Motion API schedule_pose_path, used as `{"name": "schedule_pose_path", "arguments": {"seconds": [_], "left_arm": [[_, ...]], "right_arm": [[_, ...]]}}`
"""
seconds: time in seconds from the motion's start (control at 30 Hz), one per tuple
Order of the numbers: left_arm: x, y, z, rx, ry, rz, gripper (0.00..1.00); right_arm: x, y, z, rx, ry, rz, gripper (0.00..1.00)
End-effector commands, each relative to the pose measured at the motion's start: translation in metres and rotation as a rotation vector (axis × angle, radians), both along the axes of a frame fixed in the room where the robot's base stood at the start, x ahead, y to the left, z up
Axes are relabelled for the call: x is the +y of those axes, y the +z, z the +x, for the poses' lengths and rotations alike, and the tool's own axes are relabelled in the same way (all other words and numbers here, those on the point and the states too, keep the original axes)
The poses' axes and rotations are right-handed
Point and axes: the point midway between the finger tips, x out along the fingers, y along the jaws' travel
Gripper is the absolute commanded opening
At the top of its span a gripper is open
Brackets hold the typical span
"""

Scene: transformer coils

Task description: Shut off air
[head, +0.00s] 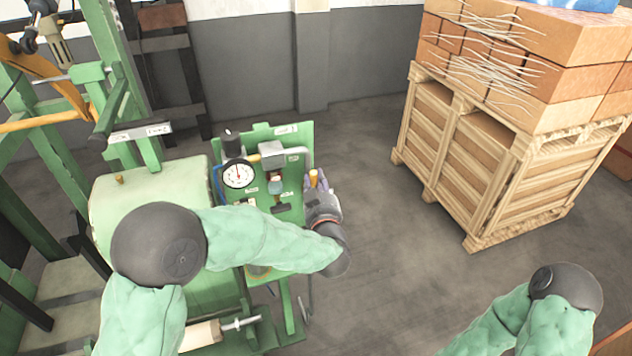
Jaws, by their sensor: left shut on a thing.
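A green panel (262,133) carries a round white pressure gauge (238,174), a grey box (272,154) and several small fittings and pipes. My left arm reaches across in front of the panel. My left gripper (320,190) is at the panel's right edge, shut on a small orange-yellow handle (314,177) that looks like the air valve's lever. The handle's lower part and the valve body are hidden by the gripper and wrist, so I cannot tell the valve's position. My right arm shows at the bottom right; its gripper is out of view.
A pale green tank (135,195) and green frame stand left of the panel. The grey floor (370,165) between panel and crate is clear.

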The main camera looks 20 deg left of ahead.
Motion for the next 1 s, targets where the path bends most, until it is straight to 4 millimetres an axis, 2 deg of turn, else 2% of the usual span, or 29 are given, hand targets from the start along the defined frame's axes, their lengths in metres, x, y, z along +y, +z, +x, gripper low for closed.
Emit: {"name": "schedule_pose_path", "arguments": {"seconds": [0.27,0.53,1.0], "left_arm": [[-0.005,0.003,0.004,0.055,0.0,0.079,0.0],[-0.016,0.001,0.011,0.177,0.001,0.26,0.0],[-0.035,-0.016,0.023,0.426,0.0,0.63,0.0]], "right_arm": [[0.0,0.021,0.0,0.0,0.0,0.0,0.6],[0.0,0.06,0.0,0.0,0.0,0.0,0.6],[0.0,0.124,0.0,0.0,0.0,0.0,0.6]]}}
